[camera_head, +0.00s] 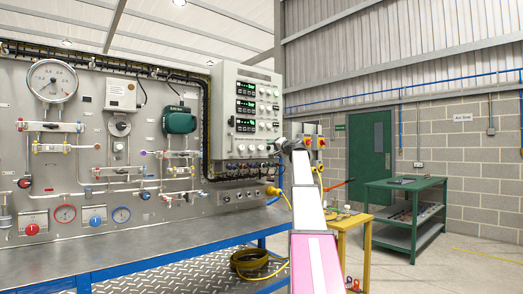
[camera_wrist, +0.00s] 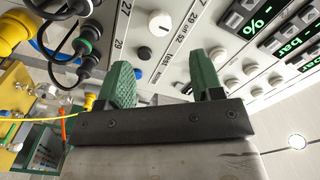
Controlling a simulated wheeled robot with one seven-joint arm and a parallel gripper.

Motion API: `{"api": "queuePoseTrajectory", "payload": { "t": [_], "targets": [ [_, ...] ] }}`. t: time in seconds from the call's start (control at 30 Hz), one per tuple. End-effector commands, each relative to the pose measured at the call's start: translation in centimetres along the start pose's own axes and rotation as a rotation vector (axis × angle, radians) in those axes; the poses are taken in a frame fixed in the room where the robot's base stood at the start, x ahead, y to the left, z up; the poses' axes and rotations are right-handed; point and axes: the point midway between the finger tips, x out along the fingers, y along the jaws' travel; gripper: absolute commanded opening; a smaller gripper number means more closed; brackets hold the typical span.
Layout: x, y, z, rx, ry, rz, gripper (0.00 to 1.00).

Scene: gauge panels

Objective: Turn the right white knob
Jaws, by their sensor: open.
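In the wrist view, a large round white knob (camera_wrist: 160,22) stands out from the grey control panel, above the gap between my fingers. Several smaller white knobs (camera_wrist: 250,68) sit on the panel to the right of my right finger. I cannot tell for certain which one is the right white knob. My gripper (camera_wrist: 163,78) has its two green fingers spread, with nothing held between them. The large knob is apart from both fingers. In the head view, my gripper (camera_head: 280,145) is at the right edge of the control box (camera_head: 226,145) and hides part of it.
Black and green cable plugs (camera_wrist: 84,46) and a yellow connector (camera_wrist: 12,30) are left of my fingers in the wrist view. In the head view, a steel bench (camera_head: 140,245) runs below the panel. A yellow table (camera_head: 352,222) stands to the right.

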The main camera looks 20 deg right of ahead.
Motion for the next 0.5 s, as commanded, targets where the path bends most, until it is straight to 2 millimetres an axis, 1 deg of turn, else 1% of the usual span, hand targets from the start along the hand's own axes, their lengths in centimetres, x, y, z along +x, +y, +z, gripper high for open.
{"api": "queuePoseTrajectory", "payload": {
  "t": [0.03,0.17,0.4,0.5],
  "targets": [
    [0.8,0.0,-0.1,0.000,-0.001,0.000,0.60],
    [2.8,0.1,-0.1,0.000,-0.002,0.001,0.60],
    [7.1,0.0,-0.1,-0.001,-0.002,0.001,0.60],
    [8.5,0.0,-0.1,0.000,-0.001,0.001,0.60]
  ]
}}
